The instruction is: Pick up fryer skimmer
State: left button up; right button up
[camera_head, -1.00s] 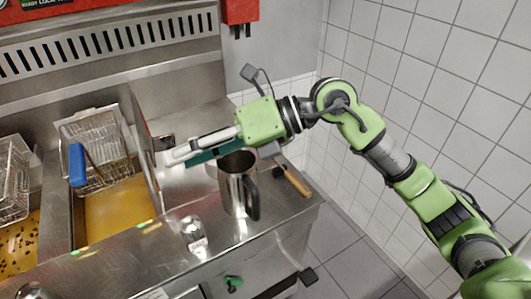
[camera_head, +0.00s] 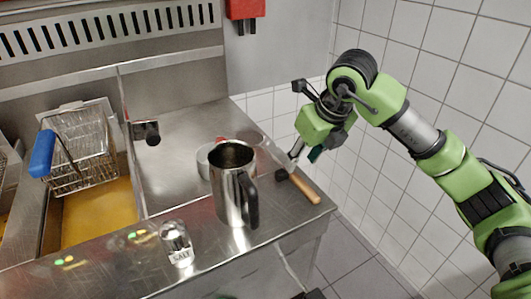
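The fryer skimmer appears to be the tool with the wooden handle (camera_head: 305,190) on the right end of the steel counter in the head view. Its handle points to the front right, near the counter's edge. The far part of the tool is hard to make out behind the steel jug. My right gripper (camera_head: 304,155) is just above and behind the handle, pointing down. Its pale finger and its teal-padded finger show apart, with nothing seen between them. Whether it touches the tool cannot be told. My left gripper is out of view.
A steel jug (camera_head: 230,195) with a black handle stands close left of the tool. A salt shaker (camera_head: 176,245) is at the front. A fryer basket (camera_head: 82,150) with a blue handle hangs over oil on the left. A tiled wall (camera_head: 430,60) bounds the right.

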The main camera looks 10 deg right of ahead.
aim_at(296, 175)
jog(key=x, duration=0.2)
jog(key=shift+a+f, duration=0.1)
jog(key=shift+f, duration=0.2)
jog(key=x, duration=0.1)
jog(key=p+x, duration=0.1)
jog(key=x, duration=0.2)
jog(key=shift+s+f+p, duration=0.25)
jog(key=shift+s+p, duration=0.05)
jog(key=shift+w+f, duration=0.25)
jog(key=shift+f, duration=0.2)
grip_shut()
